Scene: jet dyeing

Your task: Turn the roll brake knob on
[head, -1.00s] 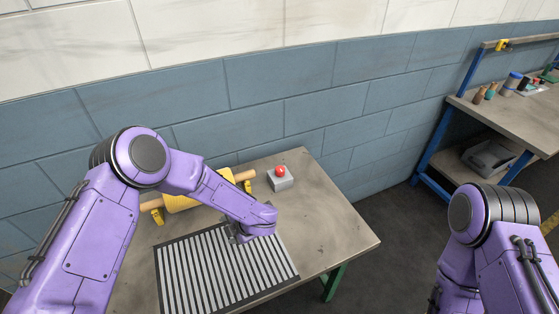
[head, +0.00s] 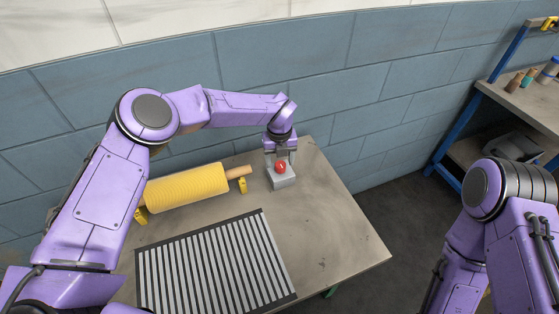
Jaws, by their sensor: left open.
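A red knob (head: 281,167) sits on a small grey box (head: 284,183) near the back edge of the table, just right of the yellow roll (head: 186,187). My left gripper (head: 279,160) points down over the box, with its open fingers at the red knob. Whether the fingers touch the knob I cannot tell. The roll lies on a wooden bar (head: 239,172) held by yellow brackets (head: 248,186). My right arm is at the right edge of the head view, and its gripper is not in view.
A black-and-white striped mat (head: 213,265) lies on the front of the table (head: 335,222). The table's right part is bare. A blue-framed workbench (head: 535,106) with small bottles stands at the far right. A blue block wall (head: 330,80) rises behind the table.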

